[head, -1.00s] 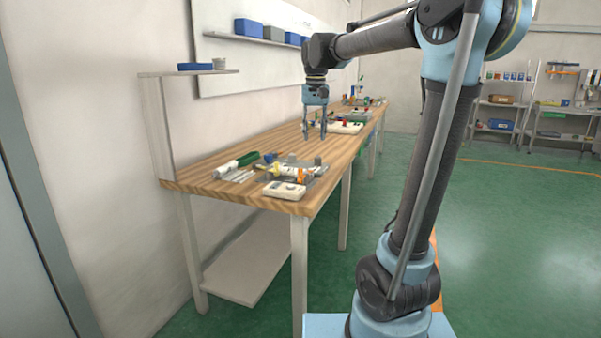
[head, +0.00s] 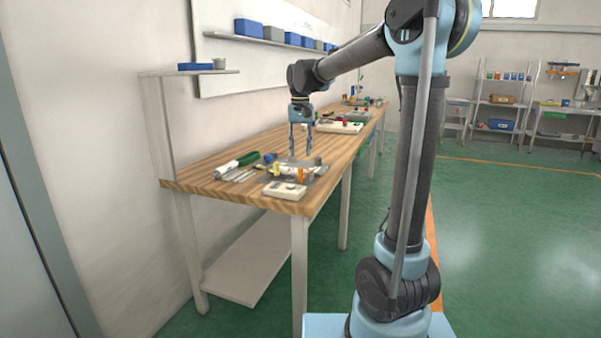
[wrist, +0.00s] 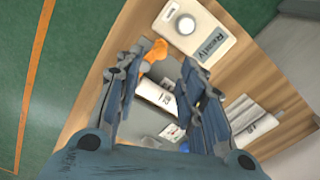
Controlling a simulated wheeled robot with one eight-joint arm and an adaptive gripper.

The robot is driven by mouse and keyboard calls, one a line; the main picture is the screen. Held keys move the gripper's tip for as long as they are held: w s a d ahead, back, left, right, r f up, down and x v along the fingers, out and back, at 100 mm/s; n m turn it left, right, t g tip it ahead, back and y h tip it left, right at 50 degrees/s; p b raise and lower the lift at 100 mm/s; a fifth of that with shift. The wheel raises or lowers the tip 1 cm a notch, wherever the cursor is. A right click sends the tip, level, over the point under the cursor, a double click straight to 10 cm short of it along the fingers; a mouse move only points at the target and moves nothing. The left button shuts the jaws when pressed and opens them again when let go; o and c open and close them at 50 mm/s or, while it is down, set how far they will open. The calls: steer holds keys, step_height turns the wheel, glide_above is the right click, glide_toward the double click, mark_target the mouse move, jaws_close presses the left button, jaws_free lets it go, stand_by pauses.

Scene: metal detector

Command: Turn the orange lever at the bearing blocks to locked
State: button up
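The orange lever (head: 300,174) stands at the front part of the near fixture on the wooden workbench. In the wrist view the orange lever (wrist: 154,54) shows between and beyond my fingertips, nearer the left finger, which partly hides its surroundings. A white cylindrical piece with print (wrist: 157,96) lies by it over a grey plate (wrist: 150,122). The bearing blocks are too small or hidden to make out clearly. My gripper (head: 301,154) is open and empty, pointing down above the fixture. It also shows in the wrist view (wrist: 160,68), with its fingers apart. No contact with the lever is visible.
A green-handled tool (head: 248,159) lies left of the fixture. More items stand farther along the bench. A wall shelf (head: 265,41) holds blue bins.

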mark_target(300, 169)
step_height(300, 169, down, 9)
steer(key=shift+r, duration=0.2)
stand_by(0.3)
jaws_close()
